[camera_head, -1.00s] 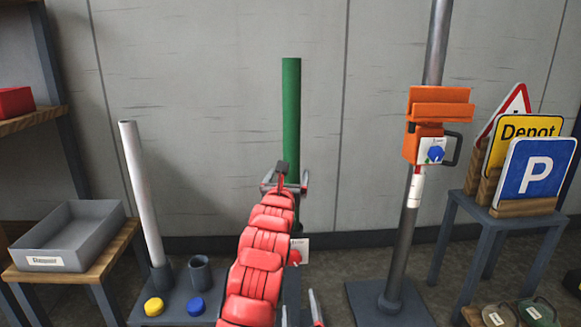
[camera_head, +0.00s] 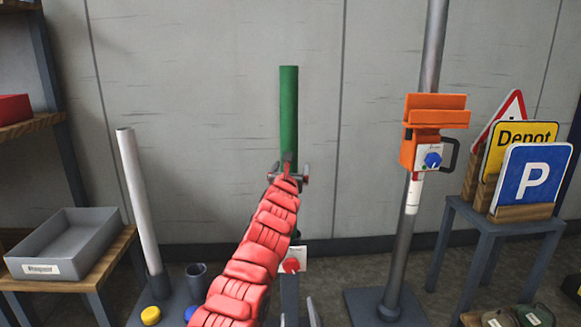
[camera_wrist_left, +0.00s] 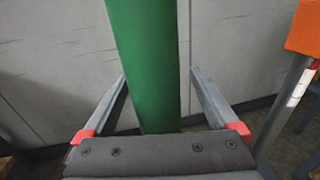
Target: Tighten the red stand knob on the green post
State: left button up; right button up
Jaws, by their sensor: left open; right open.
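The green post (camera_head: 289,108) stands upright against the wall. The red knob (camera_head: 291,265) sits on a white plate on the dark stand below it. My left gripper (camera_head: 288,179) is open at the green part's lower end, above the knob; the red arm covers part of it. In the left wrist view the green post (camera_wrist_left: 148,50) stands between the spread fingers of my left gripper (camera_wrist_left: 158,78), with gaps on both sides. My right gripper (camera_head: 298,312) is open at the bottom edge, below the knob; only its fingertips show.
To the right stands a metal pole with an orange device (camera_head: 422,148) and blue knob (camera_head: 432,160). A table with signs (camera_head: 536,180) is farther right. To the left are a white post (camera_head: 140,205) and a grey tray (camera_head: 68,247). The wall is close behind.

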pick_arm(q)
jog(key=shift+w+r, duration=0.15)
jog(key=shift+w, duration=0.25)
jog(key=shift+w+a, duration=0.1)
jog(key=shift+w, duration=0.1)
grip_shut()
dwell(0.4)
